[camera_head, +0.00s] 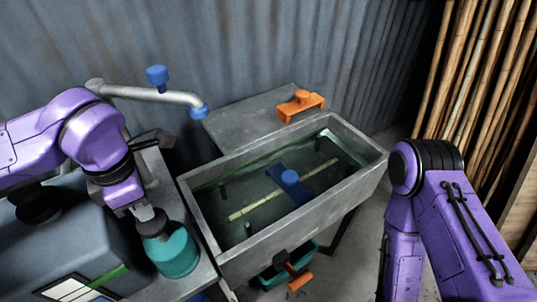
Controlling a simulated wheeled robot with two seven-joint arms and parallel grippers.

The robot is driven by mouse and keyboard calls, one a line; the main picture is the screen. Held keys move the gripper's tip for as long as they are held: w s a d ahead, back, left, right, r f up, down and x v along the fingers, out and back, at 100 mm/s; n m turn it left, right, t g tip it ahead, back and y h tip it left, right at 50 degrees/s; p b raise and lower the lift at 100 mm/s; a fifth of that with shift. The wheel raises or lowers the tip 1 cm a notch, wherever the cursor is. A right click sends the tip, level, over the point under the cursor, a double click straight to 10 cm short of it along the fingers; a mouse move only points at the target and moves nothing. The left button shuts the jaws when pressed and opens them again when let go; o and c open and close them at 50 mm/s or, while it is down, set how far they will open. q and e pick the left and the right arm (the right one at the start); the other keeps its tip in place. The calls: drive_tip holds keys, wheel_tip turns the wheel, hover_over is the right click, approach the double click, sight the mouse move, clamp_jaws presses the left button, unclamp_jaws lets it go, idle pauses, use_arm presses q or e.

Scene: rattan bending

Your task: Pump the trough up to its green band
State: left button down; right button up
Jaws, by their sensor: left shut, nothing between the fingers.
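The grey trough (228,262) stands in the middle, with dark greenish water inside. A green band (262,158) runs along its far inner wall, seemingly just above the water; the exact level is hard to tell. A pale rattan pole (246,212) lies in the trough under a blue bar with a round knob (290,177). A teal round vessel with a dark top (175,262) stands left of the trough; it may be the pump. My left gripper (150,220) is shut and empty, its fingertips at the dark top; contact is unclear. My right gripper is out of view.
An orange handle (301,103) sits on the grey slab behind. An orange tap (299,279) projects from the front over a teal bin (272,277). Bamboo poles (480,75) stand right.

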sight(154, 225)
use_arm(q)
drive_tip(key=shift+f+b, duration=1.85)
drive_tip(key=shift+f, duration=1.3)
wheel_tip(154, 225, up, 7)
drive_tip(key=p, duration=0.8)
drive_tip(key=shift+f, duration=0.3)
